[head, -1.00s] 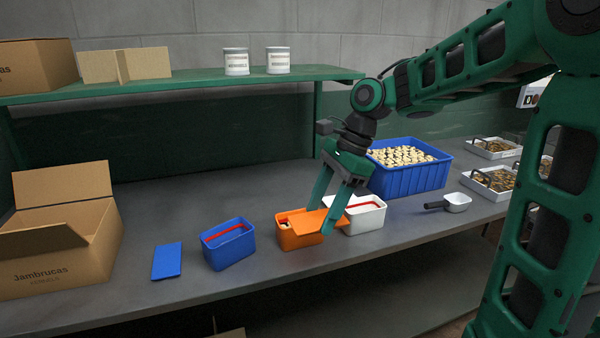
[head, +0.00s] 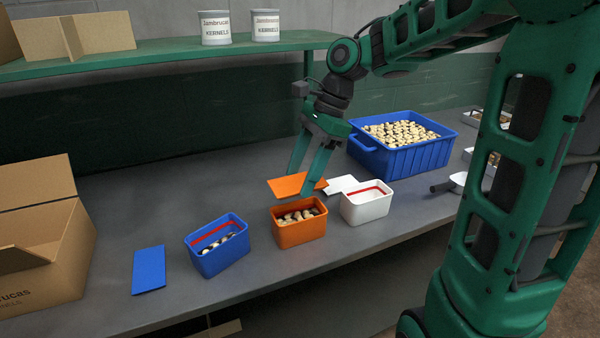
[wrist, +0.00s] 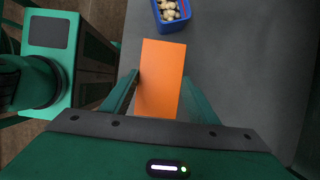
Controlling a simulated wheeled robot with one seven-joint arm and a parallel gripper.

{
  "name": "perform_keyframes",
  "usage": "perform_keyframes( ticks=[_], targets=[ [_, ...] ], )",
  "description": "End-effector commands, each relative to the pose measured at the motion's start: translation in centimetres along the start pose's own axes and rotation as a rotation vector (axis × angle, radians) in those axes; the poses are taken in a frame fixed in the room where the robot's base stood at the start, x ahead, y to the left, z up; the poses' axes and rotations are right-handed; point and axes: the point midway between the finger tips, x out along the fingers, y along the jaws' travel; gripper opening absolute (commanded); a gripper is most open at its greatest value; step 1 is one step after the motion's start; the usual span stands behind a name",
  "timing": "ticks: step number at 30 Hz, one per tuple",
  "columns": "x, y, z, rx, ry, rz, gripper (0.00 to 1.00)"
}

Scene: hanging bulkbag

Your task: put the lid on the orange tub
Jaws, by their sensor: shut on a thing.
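The orange tub (head: 299,234) stands open on the bench with pale brown pieces inside. My gripper (head: 309,180) is shut on the flat orange lid (head: 290,186). The lid is held above the bench, just behind and above the tub's back rim, apart from it as far as I can tell. In the wrist view, the lid (wrist: 161,75) lies between my two fingers (wrist: 160,98) and hides what is below it. The orange tub does not show there.
The blue tub (head: 219,254) and blue lid (head: 148,270) are to the left. The white tub (head: 366,207) is close on the right, with a white lid (head: 339,184) behind it. A large blue crate (head: 405,158) of pieces stands behind. A cardboard box (head: 70,240) is far left.

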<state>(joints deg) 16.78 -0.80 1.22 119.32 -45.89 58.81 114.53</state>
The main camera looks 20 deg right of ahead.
Motion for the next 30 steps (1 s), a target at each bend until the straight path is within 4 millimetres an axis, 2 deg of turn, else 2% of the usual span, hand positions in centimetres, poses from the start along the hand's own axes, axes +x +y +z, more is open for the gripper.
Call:
perform_keyframes(
  ticks=[8, 30],
  targets=[
    [0.4, 0.1, -0.3, 0.003, -0.001, 0.001, 0.33],
    [5.2, 0.1, -2.3, 0.002, -0.001, 0.000, 0.33]
  ],
)
